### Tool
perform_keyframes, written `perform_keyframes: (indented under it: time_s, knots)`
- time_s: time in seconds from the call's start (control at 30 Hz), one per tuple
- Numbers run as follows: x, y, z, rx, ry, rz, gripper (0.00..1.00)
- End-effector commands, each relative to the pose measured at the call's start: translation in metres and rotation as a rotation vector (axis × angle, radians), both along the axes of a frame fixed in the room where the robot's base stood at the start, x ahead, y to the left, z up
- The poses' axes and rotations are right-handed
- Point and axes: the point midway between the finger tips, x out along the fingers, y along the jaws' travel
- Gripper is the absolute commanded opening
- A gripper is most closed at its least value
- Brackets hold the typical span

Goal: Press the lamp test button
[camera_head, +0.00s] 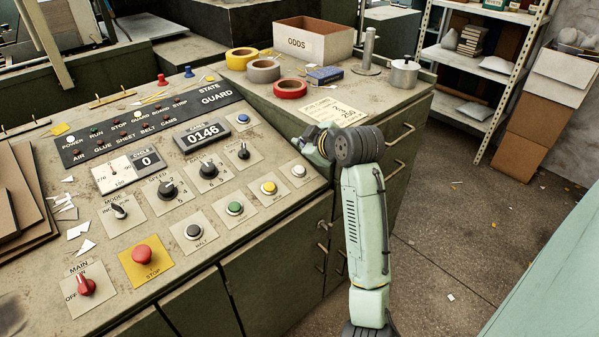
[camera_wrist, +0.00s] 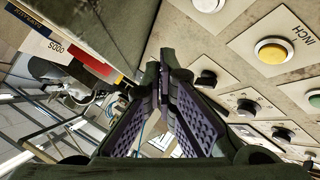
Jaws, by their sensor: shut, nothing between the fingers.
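The sloped control panel (camera_head: 130,283) carries several push buttons, and I cannot read which is labelled lamp test. A blue button (camera_head: 243,118) sits alone at the panel's upper right. A white button (camera_head: 299,170) ends the lower row at the right; a pale button (camera_wrist: 208,3) is cut by the top edge of the wrist view. My gripper (camera_head: 305,147) is at the panel's right edge, just above the white button in the picture and right of the blue one. Its fingers (camera_wrist: 163,78) are together with nothing between them. I see no contact with a button.
A yellow button (camera_head: 268,188), green button (camera_head: 234,207), black button (camera_head: 193,231) and red stop button (camera_head: 144,254) continue the lower row. Knobs (camera_head: 208,170) stand above them. Tape rolls (camera_head: 290,88) and an ODDS box (camera_head: 313,42) lie on the bench behind.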

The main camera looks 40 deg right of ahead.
Motion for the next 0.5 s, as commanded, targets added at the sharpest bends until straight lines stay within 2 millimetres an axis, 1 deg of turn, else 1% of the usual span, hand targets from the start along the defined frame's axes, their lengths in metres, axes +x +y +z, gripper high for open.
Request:
perform_keyframes:
  time_s: [0.03,0.3,0.4,0.5]
  knots:
    - [0.001,0.0,-0.012,0.001,0.001,0.0,0.0]
    - [0.011,0.001,-0.049,0.001,-0.001,0.0,0.0]
    - [0.014,0.001,-0.056,0.001,-0.001,0.0,0.0]
    - [0.015,0.001,-0.059,0.001,-0.002,-0.001,0.0]
